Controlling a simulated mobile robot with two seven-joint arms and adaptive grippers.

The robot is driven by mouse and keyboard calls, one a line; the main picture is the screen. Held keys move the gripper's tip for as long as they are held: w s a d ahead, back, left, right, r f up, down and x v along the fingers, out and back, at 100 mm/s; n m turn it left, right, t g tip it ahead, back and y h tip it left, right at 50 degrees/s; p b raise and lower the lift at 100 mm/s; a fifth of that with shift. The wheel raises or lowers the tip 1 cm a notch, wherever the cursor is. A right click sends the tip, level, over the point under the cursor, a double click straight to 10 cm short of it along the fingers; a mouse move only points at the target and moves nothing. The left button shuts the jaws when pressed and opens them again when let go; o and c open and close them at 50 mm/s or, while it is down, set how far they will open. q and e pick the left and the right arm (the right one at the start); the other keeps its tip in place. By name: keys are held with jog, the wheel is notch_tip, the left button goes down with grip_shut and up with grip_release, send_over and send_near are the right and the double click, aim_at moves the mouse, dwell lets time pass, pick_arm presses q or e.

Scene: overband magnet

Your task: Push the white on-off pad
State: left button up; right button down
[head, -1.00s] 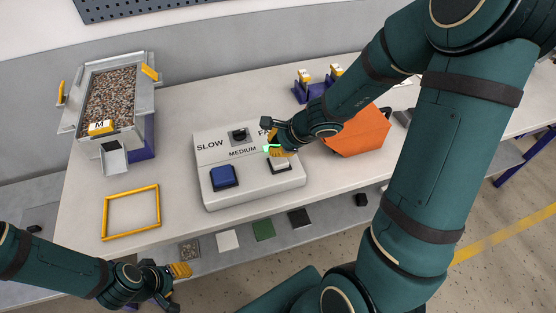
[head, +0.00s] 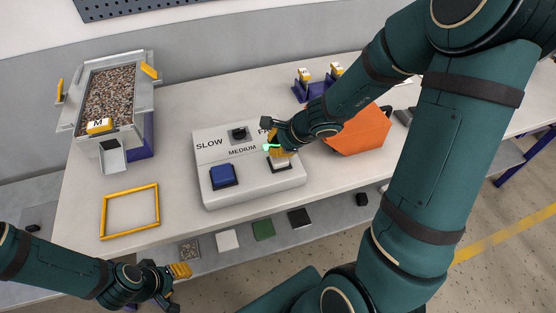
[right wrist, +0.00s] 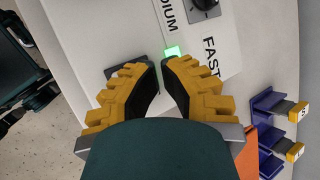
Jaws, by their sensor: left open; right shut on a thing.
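The white on-off pad (head: 281,161) sits in a dark frame at the right front of the sloped control box (head: 255,196). My right gripper (head: 276,152) is over it, fingers pointing down, and partly covers it. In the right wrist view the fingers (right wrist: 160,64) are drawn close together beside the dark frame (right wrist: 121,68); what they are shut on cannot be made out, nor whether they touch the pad. A green lamp (right wrist: 173,51) glows just past the fingertips. My left gripper (head: 178,277) is open and empty, low at the front left.
A blue pad (head: 223,176) and a dark knob (head: 239,134) are on the same box. A gravel-filled hopper (head: 108,95) with a chute (head: 113,160) stands left. A yellow frame (head: 131,211) lies on the table. An orange bin (head: 360,132) is close right of the gripper.

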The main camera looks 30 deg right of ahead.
jog(key=shift+f+b, duration=0.85)
jog(key=shift+f, duration=0.05)
dwell(1.0)
jog(key=shift+r, duration=0.15)
jog(key=shift+r+p, duration=1.05)
notch_tip(320, 180, up, 6)
jog(key=p, duration=0.5)
